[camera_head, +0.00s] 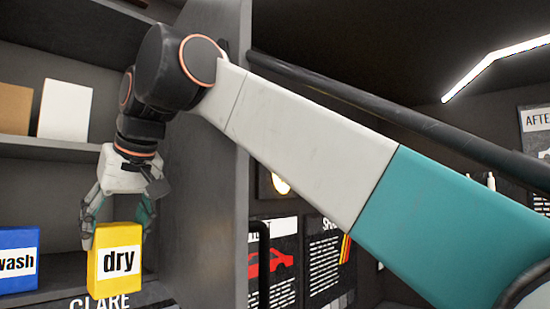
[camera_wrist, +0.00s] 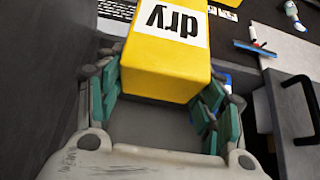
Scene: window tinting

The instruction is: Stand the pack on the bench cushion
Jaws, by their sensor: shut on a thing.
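A yellow pack with a white "dry" label (camera_head: 119,261) is upright in front of the shelving at the lower left of the head view. My gripper (camera_head: 118,220) points down from above and is shut on the pack, one finger on each side. In the wrist view the yellow pack (camera_wrist: 165,62) sits between the teal finger pads, its label upside down. I cannot tell whether its base touches the shelf. I cannot make out the bench cushion in either view.
A blue pack labelled "wash" (camera_head: 18,262) stands left of the yellow one. A white box (camera_head: 66,110) and a brown box (camera_head: 14,108) are on the shelf above. A dark upright panel (camera_head: 205,200) closes the right side. The wrist view shows a blue-and-red tool (camera_wrist: 255,48) and a bottle (camera_wrist: 293,14).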

